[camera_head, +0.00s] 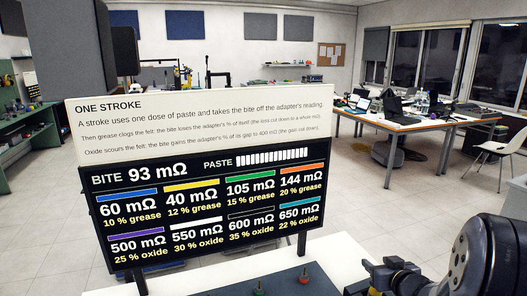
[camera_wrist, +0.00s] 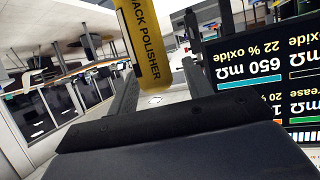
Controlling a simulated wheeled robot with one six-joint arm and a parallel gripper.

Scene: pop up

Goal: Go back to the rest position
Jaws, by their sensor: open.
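My gripper (camera_wrist: 160,80) is open, its two dark fingers pointing away from the camera in the wrist view. A yellow cylinder lettered "JACK POLISHER" (camera_wrist: 143,40) shows between the fingers; its far part is cut off at the top of the frame. I cannot tell whether either finger touches it.
A display board (camera_head: 205,205) stands left of my gripper, reading bite 93 mΩ; it also shows upside down in the wrist view (camera_wrist: 262,65). A red knob (camera_head: 304,277) and a green knob (camera_head: 259,287) stand on a dark panel. A table (camera_head: 455,118) stands farther back.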

